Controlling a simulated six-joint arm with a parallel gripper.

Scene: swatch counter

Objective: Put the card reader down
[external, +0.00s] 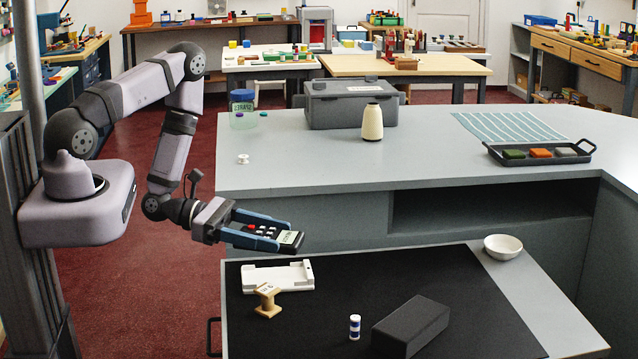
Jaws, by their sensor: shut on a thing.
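The card reader (262,234) is a black handheld device with dark and red keys and a pale greenish screen at its right end. My gripper (265,228) is shut on it, with one blue finger along each long side. It holds the card reader in the air, roughly level, above the far left part of the black mat (370,275) on the lower table. A white cradle-like tray (278,275) lies on the mat below the card reader. The underside of the card reader is hidden.
On the mat are a wooden spool-like piece (267,300), a blue-and-white small cylinder (355,326) and a black block (410,325). A white bowl (503,247) stands at the right edge. The grey counter (330,180) rises behind. The mat's middle is clear.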

